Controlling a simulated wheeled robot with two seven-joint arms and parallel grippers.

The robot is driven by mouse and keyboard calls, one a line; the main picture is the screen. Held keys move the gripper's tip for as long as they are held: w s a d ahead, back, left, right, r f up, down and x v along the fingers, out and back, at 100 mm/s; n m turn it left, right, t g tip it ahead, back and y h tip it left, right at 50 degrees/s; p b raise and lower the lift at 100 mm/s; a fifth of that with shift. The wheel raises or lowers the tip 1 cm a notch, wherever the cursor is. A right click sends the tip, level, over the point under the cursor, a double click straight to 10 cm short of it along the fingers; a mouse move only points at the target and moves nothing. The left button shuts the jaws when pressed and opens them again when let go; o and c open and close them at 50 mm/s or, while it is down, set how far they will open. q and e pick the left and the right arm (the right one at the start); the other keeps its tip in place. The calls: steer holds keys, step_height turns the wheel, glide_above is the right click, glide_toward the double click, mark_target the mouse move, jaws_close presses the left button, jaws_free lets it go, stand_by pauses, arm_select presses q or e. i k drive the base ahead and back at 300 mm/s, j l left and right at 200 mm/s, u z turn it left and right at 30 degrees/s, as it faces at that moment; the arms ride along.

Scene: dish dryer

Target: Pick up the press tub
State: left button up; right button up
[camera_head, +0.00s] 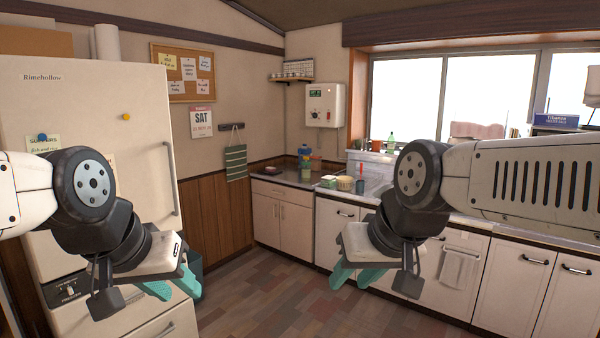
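Several small containers stand on the far counter in the head view, and I cannot tell for certain which one is the press tub. Among them are a pale green-and-white box-like tub (328,181) and a cream round tub (345,183) beside it. My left gripper (180,292) is open and empty, in the air in front of the fridge. My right gripper (355,281) is open and empty, in the air in front of the lower cabinets. Both grippers are well short of the counter and apart from all the containers.
The counter (300,177) runs along the back corner and right wall under the window. A white fridge (95,110) stands at the left. A towel (458,268) hangs on a cabinet front at the right. The wood floor (265,305) in the middle is clear.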

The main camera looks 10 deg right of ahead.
mark_target(306, 167)
steer(key=i+z, duration=0.1)
steer(key=i, duration=0.5)
steer(key=i+z, duration=0.1)
steer(key=i, duration=0.5)
steer(key=i+j, duration=0.15)
steer(key=i, duration=0.45)
steer(key=i+j+z, duration=0.15)
steer(key=i, duration=0.45)
steer(key=i+j+z, duration=0.1)
steer(key=i, duration=0.5)
steer(key=i+j+z, duration=0.2)
steer(key=i+j, duration=0.15)
steer(key=i, duration=0.2)
steer(key=i+j+z, duration=0.2)
steer(key=i+j, duration=0.2)
steer(key=i, duration=0.15)
steer(key=i+j+z, duration=0.15)
steer(key=i+j, duration=0.3)
steer(key=i+j+z, duration=0.2)
steer(key=i+j, duration=0.25)
steer(key=j, duration=0.2)
steer(key=i+j+z, duration=0.2)
steer(key=i+j, duration=0.25)
steer(key=j, duration=0.15)
steer(key=k, duration=0.35)
steer(key=i, duration=0.1)
